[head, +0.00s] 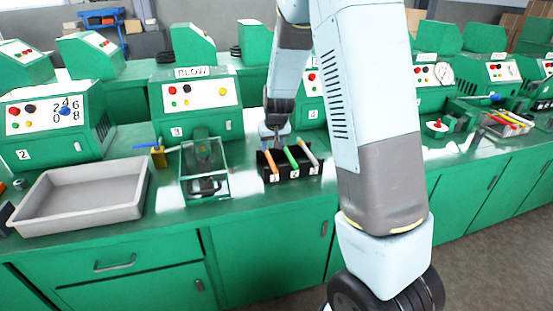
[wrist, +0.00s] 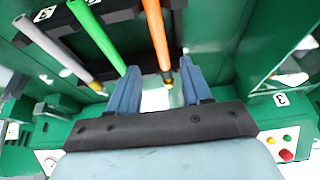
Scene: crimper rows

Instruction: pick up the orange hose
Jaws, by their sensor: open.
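The orange hose (head: 270,166) lies slanted in the leftmost slot, marked 1, of a black rack (head: 290,175) on the green bench. A green hose (head: 291,158) and a grey hose (head: 308,155) lie beside it. My gripper (head: 275,141) is above the back of the rack, close to the orange hose's far end. In the wrist view, my gripper (wrist: 160,70) is open. The end of the orange hose (wrist: 157,38) shows between the two fingers, nearer the right one. The green hose (wrist: 100,40) passes outside the left finger. I cannot tell the height between fingers and hose.
A clear-walled box (head: 205,172) stands left of the rack, with a blue-handled brass valve (head: 158,155) by it. A grey tray (head: 82,195) is farther left. Green control panels (head: 195,103) stand behind.

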